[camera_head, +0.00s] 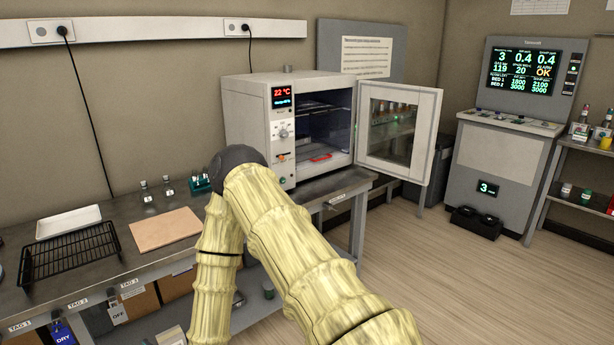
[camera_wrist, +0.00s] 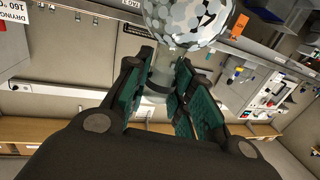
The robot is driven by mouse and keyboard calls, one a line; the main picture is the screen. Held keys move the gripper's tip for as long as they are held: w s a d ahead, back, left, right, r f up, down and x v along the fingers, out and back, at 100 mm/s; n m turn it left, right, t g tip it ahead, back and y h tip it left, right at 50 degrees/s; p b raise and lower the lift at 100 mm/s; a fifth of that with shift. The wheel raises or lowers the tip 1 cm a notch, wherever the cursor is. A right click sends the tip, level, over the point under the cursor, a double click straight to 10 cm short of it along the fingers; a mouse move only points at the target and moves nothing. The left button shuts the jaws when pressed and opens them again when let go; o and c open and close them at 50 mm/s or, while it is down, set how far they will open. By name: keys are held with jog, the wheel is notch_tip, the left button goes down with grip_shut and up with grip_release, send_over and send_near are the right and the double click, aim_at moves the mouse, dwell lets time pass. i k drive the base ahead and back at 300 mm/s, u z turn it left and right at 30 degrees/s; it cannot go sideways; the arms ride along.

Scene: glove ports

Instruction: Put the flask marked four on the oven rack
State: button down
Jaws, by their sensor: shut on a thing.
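In the wrist view my gripper (camera_wrist: 162,80) is shut on the neck of a glass flask (camera_wrist: 184,22). Its round, mottled bulb lies beyond the green-padded fingers at the top of the picture. No number on it can be read here. In the head view my sleeved arm hides the gripper and this flask. The oven (camera_head: 262,112) stands on the bench with its door (camera_head: 400,125) open to the right. A wire rack (camera_head: 322,110) shows inside it. Two small flasks (camera_head: 146,192) (camera_head: 168,187) stand on the bench left of my arm; their marks are too small to read.
A teal holder (camera_head: 200,184) stands beside the small flasks. A brown board (camera_head: 165,229), a black wire rack (camera_head: 70,255) and a white tray (camera_head: 68,222) lie on the left bench. A red-orange item (camera_head: 320,157) lies at the oven's opening. Open floor lies to the right.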

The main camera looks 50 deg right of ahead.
aim_at(309, 152)
jog(key=z, duration=2.45)
jog(key=i, duration=1.75)
jog(key=u, duration=1.75)
